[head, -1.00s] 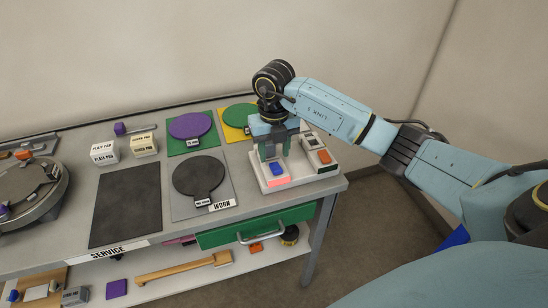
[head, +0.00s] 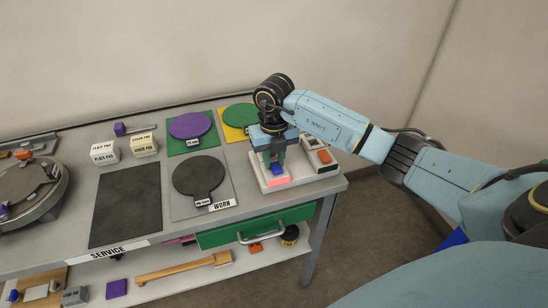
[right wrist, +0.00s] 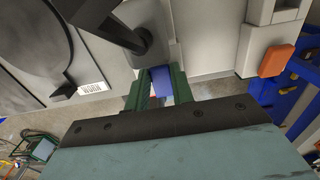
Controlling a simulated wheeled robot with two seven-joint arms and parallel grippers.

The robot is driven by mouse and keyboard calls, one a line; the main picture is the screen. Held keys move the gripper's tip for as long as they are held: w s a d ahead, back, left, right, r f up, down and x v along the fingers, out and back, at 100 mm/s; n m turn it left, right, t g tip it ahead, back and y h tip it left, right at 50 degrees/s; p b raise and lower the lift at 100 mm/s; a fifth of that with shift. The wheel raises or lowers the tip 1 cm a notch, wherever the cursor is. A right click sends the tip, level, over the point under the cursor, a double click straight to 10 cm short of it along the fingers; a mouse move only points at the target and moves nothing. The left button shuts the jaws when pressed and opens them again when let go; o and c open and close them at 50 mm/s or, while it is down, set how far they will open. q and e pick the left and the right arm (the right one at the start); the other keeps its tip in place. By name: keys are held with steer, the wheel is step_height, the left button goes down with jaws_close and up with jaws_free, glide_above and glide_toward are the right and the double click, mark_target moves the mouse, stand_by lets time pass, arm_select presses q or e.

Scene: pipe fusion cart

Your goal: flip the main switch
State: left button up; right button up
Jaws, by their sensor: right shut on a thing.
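A pale switch box (head: 308,182) sits at the right end of the bench top. It bears a blue switch piece (head: 278,170) with a lit red-pink strip in front of it, and an orange switch piece (head: 324,156) on a separate block to the right. Which is the main switch is not labelled legibly. My right gripper (head: 275,170) points down and is shut on the blue piece. In the right wrist view the blue piece (right wrist: 161,82) shows between the green fingers, and the orange piece (right wrist: 276,61) stands clear to the right. My left gripper is out of view.
A grey board marked WORN (head: 226,194) with a round black pad lies left of the box. Green (head: 178,146) and yellow (head: 236,132) boards lie behind. A green drawer (head: 222,236) with a handle is below the bench edge. The floor to the right is open.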

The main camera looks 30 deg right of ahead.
steer(key=shift+s+r+t, duration=0.1)
steer(key=shift+s+t, duration=0.15)
steer(key=shift+t, duration=0.55)
steer(key=shift+s+t+h+b, duration=0.15)
steer(key=shift+t+h+b, duration=0.15)
steer(key=shift+t+b, duration=0.35)
steer(key=shift+s+a+r+t+b, duration=0.1)
steer(key=shift+t+b, duration=0.25)
steer(key=shift+b, duration=0.05)
steer(key=o, duration=1)
steer(key=shift+r, duration=0.1)
steer(key=v, duration=1.3)
steer(key=shift+s+a+r, duration=0.1)
steer(key=shift+s+a, duration=0.05)
